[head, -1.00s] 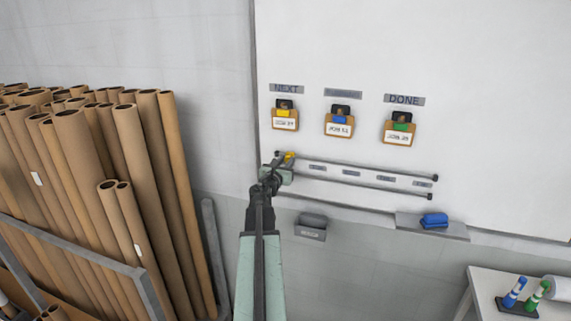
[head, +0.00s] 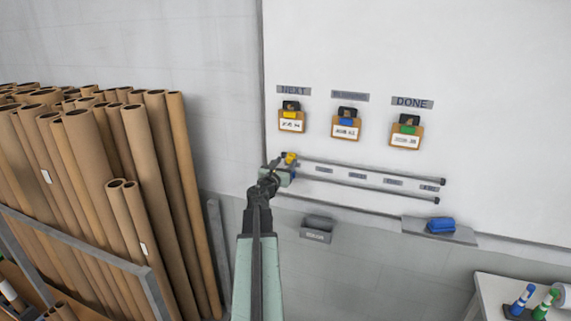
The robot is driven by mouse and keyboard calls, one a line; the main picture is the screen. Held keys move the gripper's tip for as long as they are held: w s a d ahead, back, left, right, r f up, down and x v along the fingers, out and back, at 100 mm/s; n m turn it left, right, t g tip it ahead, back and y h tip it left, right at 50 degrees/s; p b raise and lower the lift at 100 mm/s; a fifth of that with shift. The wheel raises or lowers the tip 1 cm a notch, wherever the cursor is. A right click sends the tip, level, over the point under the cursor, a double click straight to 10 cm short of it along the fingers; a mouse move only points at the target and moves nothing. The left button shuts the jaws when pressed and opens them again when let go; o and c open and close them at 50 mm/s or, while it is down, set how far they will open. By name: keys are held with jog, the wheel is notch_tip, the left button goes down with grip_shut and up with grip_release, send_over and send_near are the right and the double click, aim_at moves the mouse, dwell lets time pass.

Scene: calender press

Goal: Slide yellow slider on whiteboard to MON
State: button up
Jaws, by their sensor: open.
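The whiteboard (head: 480,100) fills the upper right of the head view. Two parallel dark rails (head: 370,172) run across its lower part, with several small grey labels between them, too small to read. The yellow slider (head: 291,158) shows at the left end of the rails, just above my gripper. My gripper (head: 284,172) is open at the left end of the rails, right by the slider. I cannot tell whether its fingers touch the slider or sit around it. My gripper hides the lower part of the slider and the left rail ends.
Clips with job cards hang under the NEXT (head: 294,91), middle and DONE (head: 412,103) labels. A small grey box (head: 316,229) and a ledge with a blue eraser (head: 441,225) sit below the rails. Cardboard tubes (head: 150,190) stand in a rack at left. A table (head: 490,290) is lower right.

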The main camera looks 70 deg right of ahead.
jog(key=a, duration=0.7)
jog(key=w+a+f+m+t+y+b, duration=0.1)
jog(key=w+a+f+m+y+b, duration=0.2)
jog(key=w+a+f, duration=0.55)
jog(key=w+a+f+m+t+y, duration=0.1)
jog(key=w+a+f+m+y, duration=0.2)
jog(key=w+a+f+m, duration=0.6)
jog(key=w+a+f+m+y+b, duration=0.1)
jog(key=w+a+f+y+b, duration=0.2)
jog(key=w+a, duration=0.9)
jog(key=a+f+m+y+b, duration=0.1)
jog(key=a+f+y, duration=0.3)
jog(key=a, duration=1.7)
jog(key=s+a+f+m+g+y, duration=0.1)
jog(key=a+f+m+y, duration=0.2)
jog(key=a, duration=1.9)
notch_tip(320, 180, down, 4)
jog(key=shift+m+g+y+b, duration=0.3)
jog(key=shift+m+y+b, duration=0.1)
jog(key=shift+y, duration=0.6)
